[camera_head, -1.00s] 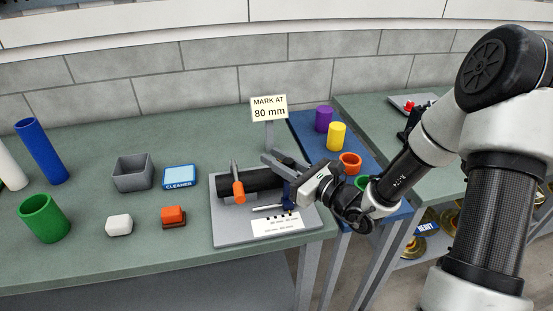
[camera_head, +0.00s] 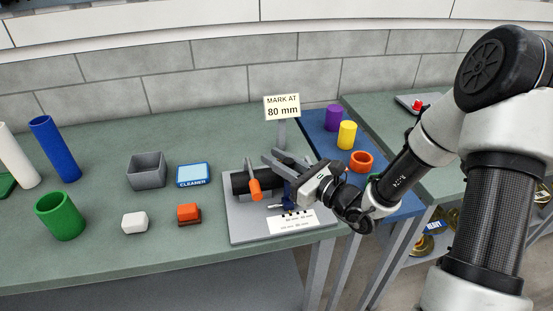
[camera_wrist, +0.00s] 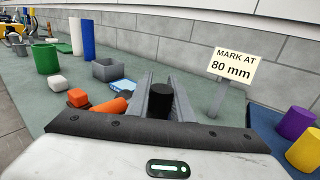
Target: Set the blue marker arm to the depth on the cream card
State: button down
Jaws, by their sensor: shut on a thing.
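The cream card (camera_head: 282,107) reads "MARK AT 80 mm"; it also shows in the wrist view (camera_wrist: 233,66). The fixture has a grey base (camera_head: 240,226), a dark horizontal cylinder (camera_head: 241,184) and an orange-handled part (camera_head: 255,189). The blue marker arm (camera_head: 289,203) is mostly hidden under my gripper, beside a short silver rod (camera_head: 274,206). My gripper (camera_head: 272,158) is over the fixture, shut on a piece of the marker arm. In the wrist view a black round knob (camera_wrist: 160,101) sits between the fingers. A white scale label (camera_head: 293,222) is too small to read surely.
Left on the green bench are a grey bin (camera_head: 148,171), cleaner pad (camera_head: 193,175), white block (camera_head: 134,222), orange block (camera_head: 189,213) and green cup (camera_head: 60,216). A blue mat with purple (camera_head: 333,117) and yellow (camera_head: 346,135) cylinders lies right.

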jog(key=c, duration=1.6)
grip_release()
jog(key=shift+o, duration=0.2)
jog(key=v, duration=1.7)
jog(key=shift+s+d, duration=0.2)
